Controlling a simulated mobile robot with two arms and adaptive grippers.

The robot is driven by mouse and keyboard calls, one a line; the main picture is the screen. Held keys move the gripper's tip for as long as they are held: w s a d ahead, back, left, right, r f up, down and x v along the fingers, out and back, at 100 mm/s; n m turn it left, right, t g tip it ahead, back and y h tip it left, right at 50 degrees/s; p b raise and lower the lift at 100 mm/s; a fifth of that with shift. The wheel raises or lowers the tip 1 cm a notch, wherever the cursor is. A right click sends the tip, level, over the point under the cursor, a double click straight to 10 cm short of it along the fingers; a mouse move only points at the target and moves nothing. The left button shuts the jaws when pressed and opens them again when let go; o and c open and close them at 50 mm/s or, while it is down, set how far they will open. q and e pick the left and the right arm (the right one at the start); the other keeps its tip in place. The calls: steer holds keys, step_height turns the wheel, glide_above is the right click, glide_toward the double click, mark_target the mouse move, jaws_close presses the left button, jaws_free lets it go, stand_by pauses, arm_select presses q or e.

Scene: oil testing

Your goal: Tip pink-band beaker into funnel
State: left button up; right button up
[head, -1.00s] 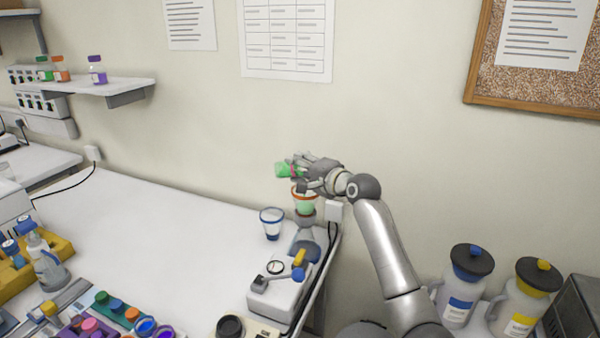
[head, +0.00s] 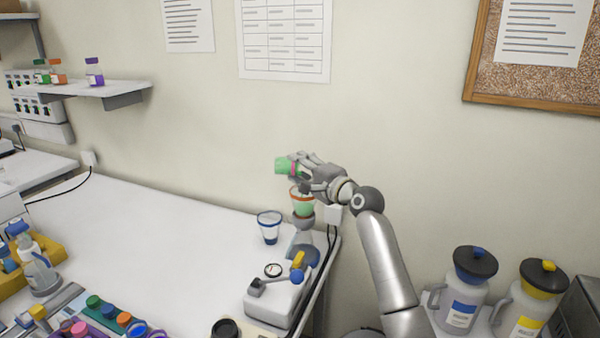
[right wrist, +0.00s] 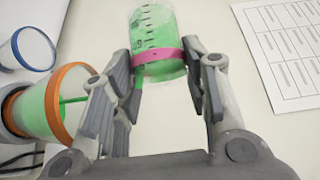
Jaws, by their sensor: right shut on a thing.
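My right gripper (head: 296,170) is shut on the pink-band beaker (head: 281,166), which lies tipped on its side with green content inside. In the right wrist view the beaker (right wrist: 155,25) sits between the fingertips (right wrist: 160,75), its pink band near them. The orange-rimmed funnel (head: 302,208) stands below the gripper and holds green. In the right wrist view the funnel (right wrist: 38,108) is at the left, apart from the beaker, with a thin green strip at its opening. I cannot tell whether liquid is flowing. My left gripper is not in view.
A blue-rimmed cup (head: 269,229) stands left of the funnel. A white device (head: 275,300) with a blue-knobbed lever is in front, near the table's right edge. Colored caps (head: 95,303) crowd the front left. The middle of the table (head: 160,230) is clear.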

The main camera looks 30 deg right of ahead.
steer(key=shift+s+d+f+m+t+b, duration=0.1)
steer(key=shift+s+d+m+t+b, duration=0.1)
steer(key=shift+m+t+b, duration=0.95)
steer(key=shift+s+d+f+m+t+b, duration=0.15)
steer(key=shift+m+t+b, duration=0.35)
steer(key=shift+b, duration=1.2)
steer(key=shift+r, duration=0.2)
